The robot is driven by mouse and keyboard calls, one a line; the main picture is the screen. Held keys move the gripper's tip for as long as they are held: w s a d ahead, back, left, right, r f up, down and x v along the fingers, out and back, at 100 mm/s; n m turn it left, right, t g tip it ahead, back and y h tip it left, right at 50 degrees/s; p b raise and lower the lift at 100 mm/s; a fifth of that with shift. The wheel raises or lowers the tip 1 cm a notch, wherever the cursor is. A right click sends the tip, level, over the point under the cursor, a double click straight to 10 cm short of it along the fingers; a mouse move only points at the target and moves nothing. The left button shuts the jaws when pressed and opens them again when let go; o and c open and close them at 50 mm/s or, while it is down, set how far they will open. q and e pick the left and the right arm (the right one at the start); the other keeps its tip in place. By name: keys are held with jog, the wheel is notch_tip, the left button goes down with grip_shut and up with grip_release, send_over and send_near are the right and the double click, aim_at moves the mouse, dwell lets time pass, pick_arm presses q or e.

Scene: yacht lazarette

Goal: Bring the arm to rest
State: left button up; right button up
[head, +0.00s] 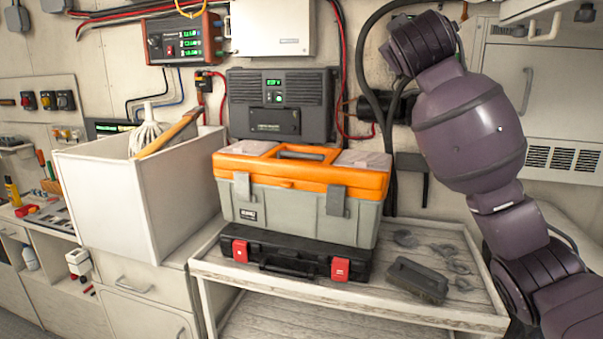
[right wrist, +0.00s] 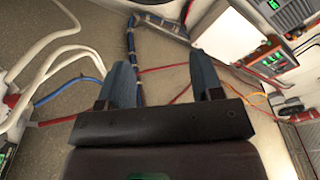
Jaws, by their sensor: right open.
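My right arm (head: 470,125) comes in from the lower right in the head view and rises, bent, in front of the wall to the right of the toolbox. Its gripper does not show in the head view. In the right wrist view my right gripper (right wrist: 165,84) has its two blue-grey fingers well apart, with nothing between them. Beyond the fingers are a bare wall surface and cables. My left gripper is in neither view.
A grey-and-orange toolbox (head: 300,208) sits on a black case (head: 290,256) on a shelf trolley (head: 350,292). A dark block (head: 417,280) lies beside them. A white bin (head: 105,205) stands left. Red cables (right wrist: 165,69) and white hoses (right wrist: 45,62) run near the right gripper.

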jog(key=a+r+n+t+y, duration=0.2)
jog(key=a+t+y, duration=0.1)
jog(key=a+y, duration=0.1)
notch_tip(320, 180, down, 10)
jog(key=r+n+y, duration=0.1)
jog(key=y, duration=0.2)
jog(key=s+d+f+m+g+y, duration=0.1)
jog(key=s+d+f, duration=0.15)
jog(key=f, duration=1.35)
jog(key=s+d+f+m+g, duration=0.2)
jog(key=s+f, duration=0.2)
jog(key=f, duration=1.2)
jog(key=s+d+f+m+g+h, duration=0.2)
jog(key=s+d+f+g, duration=0.1)
jog(key=s+f, duration=1.2)
jog(key=s+d+f+m+g+h, duration=0.2)
jog(key=s+d+f+g, duration=0.2)
jog(key=s+f, duration=1.1)
notch_tip(320, 180, down, 3)
jog(key=shift+s+d+m, duration=0.2)
jog(key=shift+d+m, duration=0.1)
jog(key=shift+d, duration=0.3)
